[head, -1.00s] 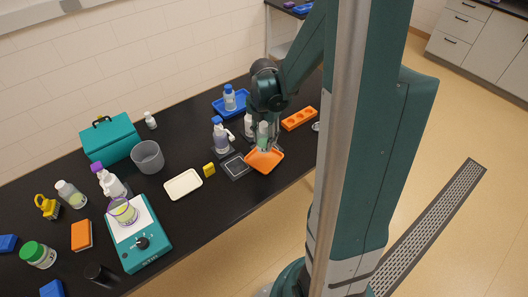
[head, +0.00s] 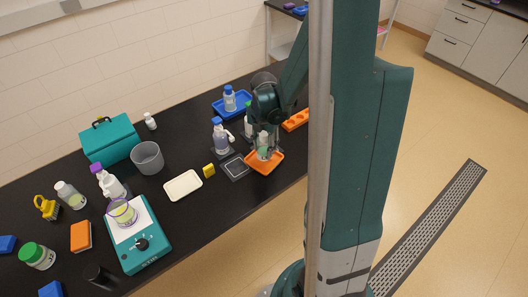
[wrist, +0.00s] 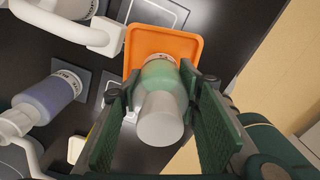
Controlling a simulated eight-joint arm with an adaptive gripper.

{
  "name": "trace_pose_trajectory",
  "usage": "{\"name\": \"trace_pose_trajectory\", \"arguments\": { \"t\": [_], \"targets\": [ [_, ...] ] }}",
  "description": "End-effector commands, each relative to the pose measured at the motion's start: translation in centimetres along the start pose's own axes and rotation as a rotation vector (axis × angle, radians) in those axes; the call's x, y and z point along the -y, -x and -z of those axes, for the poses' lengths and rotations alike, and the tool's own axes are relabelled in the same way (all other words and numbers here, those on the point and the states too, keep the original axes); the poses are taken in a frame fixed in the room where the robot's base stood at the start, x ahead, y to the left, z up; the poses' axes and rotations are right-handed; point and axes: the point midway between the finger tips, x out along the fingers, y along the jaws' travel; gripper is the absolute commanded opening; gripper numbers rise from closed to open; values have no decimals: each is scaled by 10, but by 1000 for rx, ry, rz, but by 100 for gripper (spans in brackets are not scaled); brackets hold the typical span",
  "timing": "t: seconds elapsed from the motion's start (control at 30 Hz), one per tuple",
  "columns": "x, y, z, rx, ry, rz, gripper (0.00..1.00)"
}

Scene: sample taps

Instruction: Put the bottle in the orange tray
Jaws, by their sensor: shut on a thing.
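The bottle (head: 263,148) has a pale grey cap and a green body with a white label band. My gripper (head: 264,134) is shut on it and holds it roughly upright over the orange tray (head: 262,170). In the wrist view the bottle (wrist: 160,118) is between the two dark green finger pads of my gripper (wrist: 158,88), cap towards the camera. Its far end is in front of the orange tray (wrist: 188,47). I cannot tell whether the base touches the tray floor.
A dispenser bottle (head: 221,138) stands left of the tray, with a dark square pad (head: 236,173) near it. An orange holed rack (head: 295,120) is to the right and a blue tray (head: 218,108) behind. The table's front edge is close to the orange tray.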

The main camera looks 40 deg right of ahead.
Motion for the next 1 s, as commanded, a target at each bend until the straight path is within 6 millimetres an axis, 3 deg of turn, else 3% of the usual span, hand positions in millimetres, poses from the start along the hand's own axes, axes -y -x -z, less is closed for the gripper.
{"name": "trace_pose_trajectory", "arguments": {
  "t": [0.3, 0.83, 0.87, 0.97, 1.0],
  "targets": [
    [0, -25, 0, 0, 0, 0, 20],
    [0, -31, 0, 0, 0, 0, 20],
    [0, -31, 0, 0, 0, 0, 35],
    [0, -30, 0, 0, 0, 0, 48],
    [0, -30, 0, 0, 0, 0, 48]
  ]
}}
